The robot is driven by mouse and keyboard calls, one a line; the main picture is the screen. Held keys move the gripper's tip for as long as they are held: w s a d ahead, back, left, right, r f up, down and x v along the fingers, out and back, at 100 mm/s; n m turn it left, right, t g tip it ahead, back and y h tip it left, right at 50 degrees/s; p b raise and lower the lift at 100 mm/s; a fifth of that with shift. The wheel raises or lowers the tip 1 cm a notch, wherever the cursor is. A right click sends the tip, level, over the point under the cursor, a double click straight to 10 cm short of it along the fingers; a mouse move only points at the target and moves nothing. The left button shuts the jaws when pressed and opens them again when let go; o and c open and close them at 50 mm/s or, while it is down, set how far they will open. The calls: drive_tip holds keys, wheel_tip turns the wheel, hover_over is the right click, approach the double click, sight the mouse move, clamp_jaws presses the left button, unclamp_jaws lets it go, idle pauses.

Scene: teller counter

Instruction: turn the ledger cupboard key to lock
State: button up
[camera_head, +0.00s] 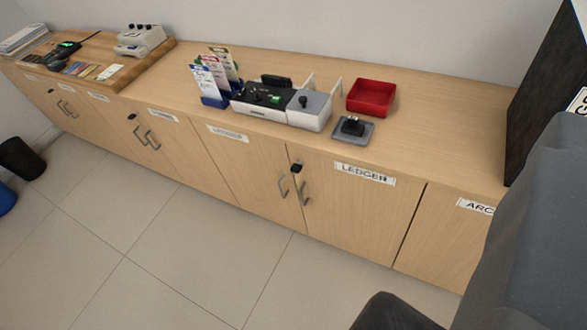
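The ledger cupboard (350,215) is a pale wood door under the counter, with a white label reading LEDGER (365,173). A small black key (297,167) sits in the lock at the upper left corner of this door. The key's angle is too small to tell. Grey bar handles are below it, one on the ledger door (304,193) and one on the door to its left (283,186). Both doors look shut. No gripper fingers show in this view, and nothing touches the key.
The counter top (440,130) holds a red tray (371,97), a black stamp on a grey pad (353,127), a black and grey box unit (270,98) and a leaflet stand (215,80). A large grey shape (530,230) blocks the lower right. The tiled floor (170,270) in front is clear.

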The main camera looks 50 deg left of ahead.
drive_tip(key=w+a+f+y+p, duration=0.2)
drive_tip(key=w+a+f, duration=0.6)
drive_tip(key=w+a, duration=0.2)
drive_tip(key=w+a+f+y+p, duration=0.2)
drive_tip(key=w+a+f, duration=0.5)
drive_tip(key=w+a, duration=0.35)
drive_tip(key=w+a+f+p, duration=0.1)
drive_tip(key=w+a+f, duration=0.1)
drive_tip(key=a+f, duration=0.5)
drive_tip(key=w+a+f+p, duration=0.15)
drive_tip(key=a+f, duration=0.35)
drive_tip(key=f, duration=0.5)
drive_tip(key=n+t+p, duration=0.1)
drive_tip(key=p, duration=0.1)
approach(294, 172)
wheel_tip(294, 172, up, 7)
drive_tip(key=w+d, duration=0.2)
drive_tip(key=s+a+f+n+t+p, duration=0.1)
drive_tip(key=s+f+n, duration=0.1)
drive_tip(key=s+f, duration=0.5)
drive_tip(key=b+x, duration=0.1)
drive_tip(key=x, duration=0.4)
drive_tip(key=b+x, duration=0.1)
drive_tip(key=x, duration=0.4)
drive_tip(key=b+x, duration=0.1)
drive_tip(key=x, duration=0.4)
drive_tip(key=shift+f, duration=0.4)
